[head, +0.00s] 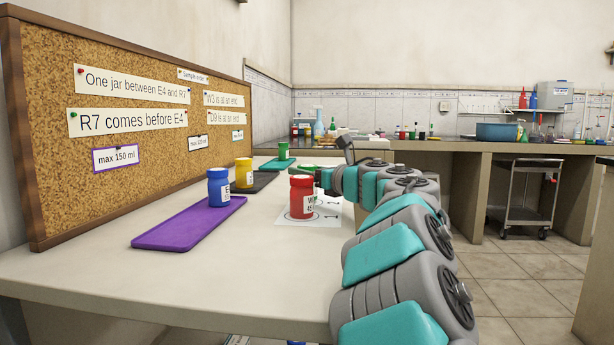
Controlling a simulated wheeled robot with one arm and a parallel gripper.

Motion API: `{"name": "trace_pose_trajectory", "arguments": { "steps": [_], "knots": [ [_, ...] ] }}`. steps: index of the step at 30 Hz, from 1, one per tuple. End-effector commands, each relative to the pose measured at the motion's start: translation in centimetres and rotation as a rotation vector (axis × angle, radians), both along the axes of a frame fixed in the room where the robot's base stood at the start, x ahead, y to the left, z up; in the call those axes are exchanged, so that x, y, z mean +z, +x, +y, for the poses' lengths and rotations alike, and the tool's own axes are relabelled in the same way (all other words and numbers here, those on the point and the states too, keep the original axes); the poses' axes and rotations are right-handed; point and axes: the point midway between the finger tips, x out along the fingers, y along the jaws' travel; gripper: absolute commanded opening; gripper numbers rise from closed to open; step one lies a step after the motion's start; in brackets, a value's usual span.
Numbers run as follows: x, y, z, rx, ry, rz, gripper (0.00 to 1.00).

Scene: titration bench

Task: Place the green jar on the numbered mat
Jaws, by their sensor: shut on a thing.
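The numbered mat (322,219) is a white sheet with printed circles on the bench. A red jar (302,197) with a white label stands upright on its near part. Just behind the red jar shows the green top of the green jar (302,168); its body is mostly hidden. My gripper (318,178) reaches in from the right, behind the red jar, and is shut on the green jar. Its fingertips are largely hidden. I cannot tell whether the green jar touches the mat.
A blue jar (218,187) stands on a purple tray (180,227). A corkboard (130,190) with notes borders the left. The near bench is clear.

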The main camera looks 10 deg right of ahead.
Motion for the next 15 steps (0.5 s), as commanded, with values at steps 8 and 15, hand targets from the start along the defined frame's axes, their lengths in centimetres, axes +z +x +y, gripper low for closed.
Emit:
{"name": "trace_pose_trajectory", "arguments": {
  "steps": [8, 15],
  "knots": [
    [-0.30, -0.02, -0.07, -0.001, -0.001, 0.000, 0.02],
    [-0.67, -0.02, -0.05, -0.001, -0.001, 0.000, 0.65]
  ]
}}
